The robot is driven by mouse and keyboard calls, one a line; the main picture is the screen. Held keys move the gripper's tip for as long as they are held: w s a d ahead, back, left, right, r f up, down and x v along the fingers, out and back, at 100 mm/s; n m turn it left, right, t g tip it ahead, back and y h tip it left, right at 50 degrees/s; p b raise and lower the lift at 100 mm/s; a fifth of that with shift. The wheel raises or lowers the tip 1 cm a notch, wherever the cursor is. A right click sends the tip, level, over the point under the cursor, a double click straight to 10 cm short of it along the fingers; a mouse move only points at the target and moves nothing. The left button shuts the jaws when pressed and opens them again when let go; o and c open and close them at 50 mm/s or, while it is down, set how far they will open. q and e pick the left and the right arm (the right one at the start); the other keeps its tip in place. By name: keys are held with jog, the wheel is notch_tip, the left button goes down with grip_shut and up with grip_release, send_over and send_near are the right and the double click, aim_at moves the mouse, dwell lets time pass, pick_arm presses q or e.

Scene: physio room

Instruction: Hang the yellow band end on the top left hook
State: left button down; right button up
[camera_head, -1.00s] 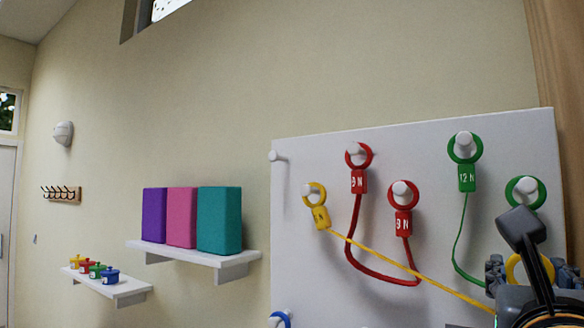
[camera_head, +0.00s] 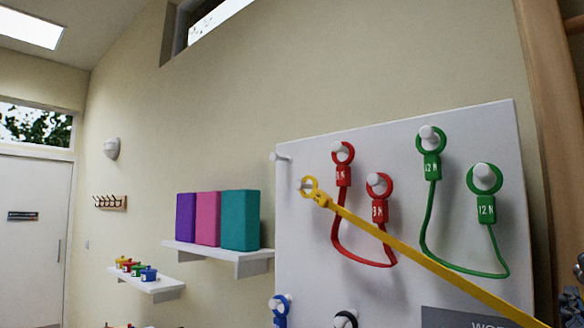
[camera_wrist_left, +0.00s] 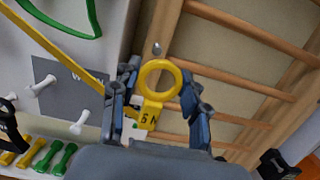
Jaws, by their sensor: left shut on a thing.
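The white board (camera_head: 300,250) carries pegs. Its top left hook (camera_head: 283,157) is bare. One yellow band end (camera_head: 309,187) hangs on the peg just below and right of it. The yellow band (camera_head: 430,258) runs from there down to the right, out of the head view. In the left wrist view, my left gripper (camera_wrist_left: 160,92) is shut on the other yellow band end (camera_wrist_left: 154,112), a ring with a tag that reads 6 N. A bit of what looks like that gripper shows at the head view's lower right edge. My right gripper is not in view.
Red band ends (camera_head: 342,173) and green band ends (camera_head: 431,165) hang on the pegs to the right. A shelf with purple, pink and teal blocks (camera_head: 240,220) is left of the board. Wooden wall bars (camera_wrist_left: 225,80) stand close by the left gripper.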

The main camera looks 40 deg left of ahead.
pick_arm(q)
jog(key=shift+d, duration=0.45)
jog(key=shift+a, duration=0.7)
jog(key=shift+d, duration=0.6)
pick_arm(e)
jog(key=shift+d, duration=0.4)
pick_arm(q)
jog(key=shift+a, duration=0.25)
